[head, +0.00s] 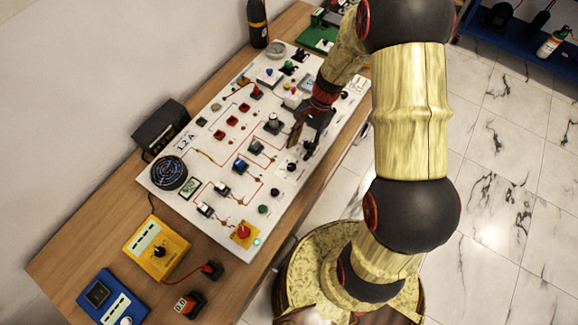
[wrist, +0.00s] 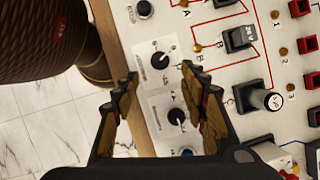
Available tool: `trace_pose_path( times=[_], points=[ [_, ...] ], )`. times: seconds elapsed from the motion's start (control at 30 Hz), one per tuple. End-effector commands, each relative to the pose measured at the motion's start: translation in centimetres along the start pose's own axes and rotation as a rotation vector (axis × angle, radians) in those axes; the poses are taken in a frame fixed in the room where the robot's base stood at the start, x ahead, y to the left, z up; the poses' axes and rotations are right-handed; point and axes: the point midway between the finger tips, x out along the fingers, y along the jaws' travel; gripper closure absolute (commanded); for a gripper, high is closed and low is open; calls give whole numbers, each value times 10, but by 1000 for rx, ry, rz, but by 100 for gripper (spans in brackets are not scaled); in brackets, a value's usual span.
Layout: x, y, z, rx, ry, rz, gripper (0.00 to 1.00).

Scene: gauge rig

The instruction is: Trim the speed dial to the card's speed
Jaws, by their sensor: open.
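The white panel (head: 215,150) lies on the wooden table. In the wrist view, two black dials with white pointer marks sit on pale plates near the panel's edge: an upper dial (wrist: 160,60) and a lower dial (wrist: 177,117). I cannot tell which is the speed dial; their lettering is too small to read. My gripper (wrist: 158,82) is open and empty, its fingers on either side of the area around these dials. In the head view, my gripper (head: 302,137) is over the panel's right part. A label reading 1.2 A (head: 185,143) stands at the panel's left; I see no readable speed card.
A black round fan (head: 169,172) and a small display (head: 190,188) are at the panel's left. Switches, including a grey one marked 26V or similar (wrist: 239,38), and a black lever switch (wrist: 258,98) stand near the dials. A yellow box (head: 156,249) is at the front left.

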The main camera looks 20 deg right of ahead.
Motion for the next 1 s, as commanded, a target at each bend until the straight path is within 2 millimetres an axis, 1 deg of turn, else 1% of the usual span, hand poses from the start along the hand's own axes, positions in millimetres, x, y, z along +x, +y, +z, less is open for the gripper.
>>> trace_pose_path(
  times=[0.07,0.17,0.4,0.5,0.6,0.73,0.97,1.0],
  points=[
    [3,0,0,12,0,1,56],
    [13,0,1,15,-1,2,56],
    [50,1,1,14,-1,3,56],
    [63,1,0,13,0,3,56],
    [71,0,0,13,0,2,56],
    [77,0,0,12,1,1,56],
    [77,0,0,12,1,1,56],
    [77,0,0,12,1,1,58]
  ],
)
